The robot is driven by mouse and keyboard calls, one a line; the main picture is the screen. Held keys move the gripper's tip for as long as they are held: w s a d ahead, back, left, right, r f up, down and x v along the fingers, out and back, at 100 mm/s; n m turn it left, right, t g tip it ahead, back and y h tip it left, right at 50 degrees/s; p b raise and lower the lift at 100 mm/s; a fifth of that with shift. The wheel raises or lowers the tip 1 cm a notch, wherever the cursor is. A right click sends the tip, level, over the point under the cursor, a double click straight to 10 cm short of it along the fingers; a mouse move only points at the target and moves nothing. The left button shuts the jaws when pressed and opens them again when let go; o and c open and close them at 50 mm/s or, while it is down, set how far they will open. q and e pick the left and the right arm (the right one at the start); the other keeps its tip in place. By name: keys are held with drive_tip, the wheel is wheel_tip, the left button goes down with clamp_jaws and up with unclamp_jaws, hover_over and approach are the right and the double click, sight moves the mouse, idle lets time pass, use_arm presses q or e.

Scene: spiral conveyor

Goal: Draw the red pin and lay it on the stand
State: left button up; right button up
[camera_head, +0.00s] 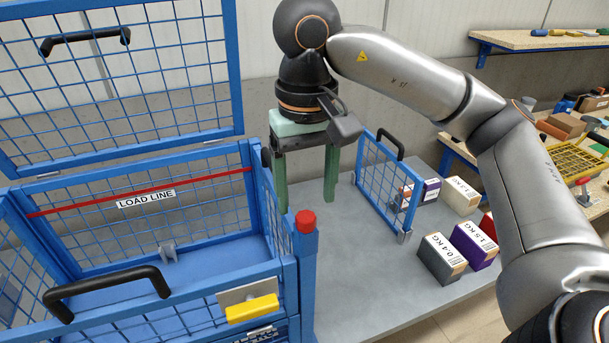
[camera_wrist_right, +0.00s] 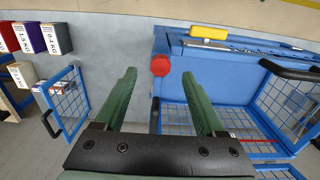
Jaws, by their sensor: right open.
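The red pin (camera_head: 305,221) shows as a red cap on top of a blue post at the front right corner of the blue mesh cage. It also shows in the right wrist view (camera_wrist_right: 161,65). My right gripper (camera_head: 306,203) hangs pointing down with its two green fingers apart and nothing between them that I can see. In the right wrist view its fingertips (camera_wrist_right: 160,74) lie to either side of the red cap; whether they are level with it I cannot tell. I cannot make out which thing is the stand. My left gripper is not in view.
The blue cage (camera_head: 150,297) has a black handle, a yellow-handled latch (camera_head: 252,308) and a raised mesh lid. A small blue mesh gate (camera_head: 383,183) stands on the grey table (camera_head: 355,285). Several labelled weight boxes (camera_head: 441,258) lie to its right. Shelves with tools are at the far right.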

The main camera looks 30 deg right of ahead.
sight(306, 230)
wheel_tip(306, 230, down, 8)
drive_tip(key=shift+f, duration=0.15)
idle(0.3)
clamp_jaws()
unclamp_jaws()
idle(0.5)
